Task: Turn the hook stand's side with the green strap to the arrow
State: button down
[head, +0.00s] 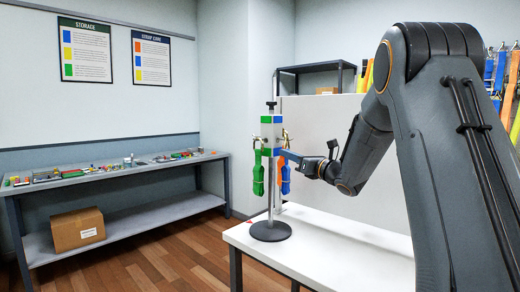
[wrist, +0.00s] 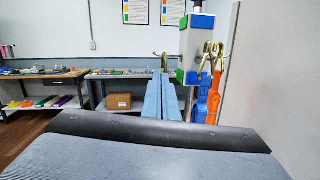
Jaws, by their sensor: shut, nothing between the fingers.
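The hook stand (head: 271,231) stands upright on the white table, with a round dark base and a block head carrying brass hooks. In the wrist view the orange strap (wrist: 214,100) and a blue strap (wrist: 201,103) hang below the head (wrist: 195,48); the green strap cannot be made out. My gripper (head: 281,153) is shut and empty, its blue fingers (wrist: 162,78) beside the stand's head; contact cannot be told.
The white table (head: 330,238) has free room right of the stand, below my arm. A pale panel (head: 335,125) rises behind it. A workbench (head: 110,180) with small items and a cardboard box (head: 78,230) below stands at the left. More straps hang at the far right.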

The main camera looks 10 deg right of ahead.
jog(key=w+a+r+n+y+p, duration=0.1)
jog(key=w+a+p, duration=0.4)
jog(key=w, duration=0.6)
jog(key=shift+w+a+r+n, duration=0.3)
jog(key=shift+a+r+n, duration=0.2)
jog(key=shift+a+r, duration=0.55)
jog(key=shift+a, duration=0.15)
jog(key=shift+w+a+f, duration=0.1)
